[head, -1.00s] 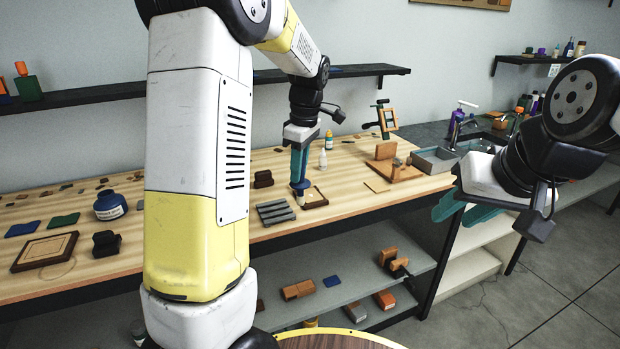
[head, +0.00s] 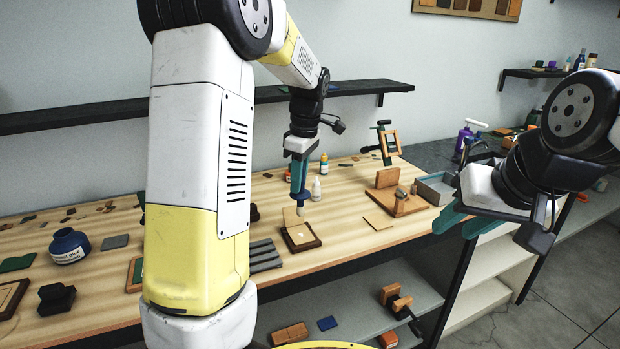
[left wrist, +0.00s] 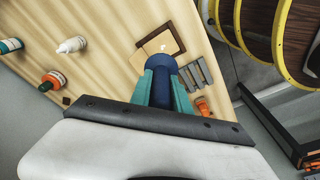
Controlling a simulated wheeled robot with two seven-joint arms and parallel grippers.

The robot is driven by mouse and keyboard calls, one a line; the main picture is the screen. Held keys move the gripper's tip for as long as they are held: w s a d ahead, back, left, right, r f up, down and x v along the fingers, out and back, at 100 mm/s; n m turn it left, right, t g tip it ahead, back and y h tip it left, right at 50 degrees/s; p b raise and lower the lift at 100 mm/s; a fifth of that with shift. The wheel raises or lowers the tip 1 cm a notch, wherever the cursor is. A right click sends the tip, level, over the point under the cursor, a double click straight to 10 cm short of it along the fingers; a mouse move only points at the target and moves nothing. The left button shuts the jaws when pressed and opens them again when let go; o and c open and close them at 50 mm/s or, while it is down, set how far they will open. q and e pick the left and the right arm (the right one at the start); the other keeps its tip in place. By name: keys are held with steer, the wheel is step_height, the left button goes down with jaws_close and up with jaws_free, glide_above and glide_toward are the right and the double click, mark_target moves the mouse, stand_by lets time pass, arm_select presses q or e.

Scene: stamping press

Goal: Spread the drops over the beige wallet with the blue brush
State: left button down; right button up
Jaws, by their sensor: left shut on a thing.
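My left gripper (head: 299,192) is shut on the blue brush (left wrist: 161,86), which points down with its pale bristles low over the bench. The beige wallet (head: 298,236) lies on a dark brown tray (head: 316,242) just below the brush. In the left wrist view, the wallet (left wrist: 154,38) lies just beyond the brush, with a small white drop (left wrist: 164,47) on it. The gripper and brush hide part of the wallet there, and I cannot tell whether the bristles touch it. My right gripper (head: 463,220) is open and empty at the right, in front of the bench.
A grey slatted rack (head: 265,256) stands left of the tray. A white bottle (head: 316,189) and an orange-capped bottle (head: 324,165) stand behind. A wooden fixture (head: 402,204) and grey bin (head: 434,188) are to the right. A blue glue jar (head: 69,246) is far left.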

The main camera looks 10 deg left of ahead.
mark_target(299, 215)
arm_select(q)
steer(key=shift+f, duration=2.85)
steer(key=shift+f, duration=0.55)
steer(key=shift+r, duration=3.55)
